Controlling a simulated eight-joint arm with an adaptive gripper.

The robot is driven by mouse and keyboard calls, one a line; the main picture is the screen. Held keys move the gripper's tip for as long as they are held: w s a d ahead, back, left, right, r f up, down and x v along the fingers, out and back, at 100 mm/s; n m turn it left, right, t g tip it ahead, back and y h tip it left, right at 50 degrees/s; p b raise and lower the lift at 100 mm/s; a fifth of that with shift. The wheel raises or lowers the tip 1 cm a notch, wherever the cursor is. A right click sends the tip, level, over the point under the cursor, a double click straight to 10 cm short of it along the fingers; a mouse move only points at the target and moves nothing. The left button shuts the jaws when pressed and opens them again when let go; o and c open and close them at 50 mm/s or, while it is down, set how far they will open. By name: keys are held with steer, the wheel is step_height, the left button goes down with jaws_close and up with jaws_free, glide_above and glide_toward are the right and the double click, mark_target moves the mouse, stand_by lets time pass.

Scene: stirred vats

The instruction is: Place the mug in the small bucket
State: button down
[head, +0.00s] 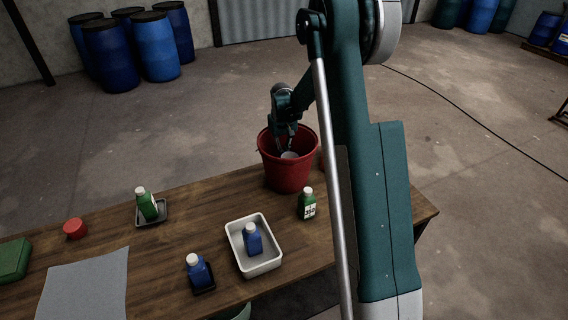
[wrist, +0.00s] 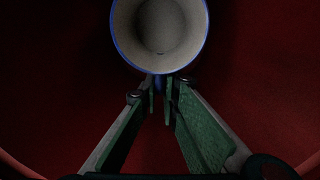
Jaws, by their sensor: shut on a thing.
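The red bucket (head: 287,172) stands on the wooden table near its far edge. My gripper (head: 288,138) reaches down into the bucket from above. In the wrist view my gripper (wrist: 163,88) is shut on the near side of the mug, likely its handle, which the fingers mostly hide. The mug (wrist: 160,30) is pale inside with a blue rim, its opening facing the camera, and looks empty. Red bucket wall (wrist: 265,70) surrounds it. In the head view the mug (head: 290,155) shows as a small pale shape inside the bucket. I cannot tell whether it touches the bottom.
A white tray (head: 233,244) holds a blue bottle (head: 253,240). Another blue bottle (head: 199,271) and green bottles (head: 147,204) (head: 307,204) stand on the table (head: 175,240). A red object (head: 75,228), a grey sheet (head: 85,285) and a green box (head: 13,260) lie left.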

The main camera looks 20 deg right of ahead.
steer(key=shift+f, duration=1.2)
steer(key=shift+f+b, duration=0.35)
steer(key=shift+f, duration=1.5)
steer(key=shift+f, duration=0.1)
steer(key=c, duration=3.1)
jaws_free()
steer(key=shift+f, duration=0.1)
steer(key=o, duration=0.5)
steer(key=shift+r, duration=0.2)
step_height(320, 180, up, 12)
steer(key=shift+w+a+p, duration=0.1)
steer(key=shift+p, duration=0.7)
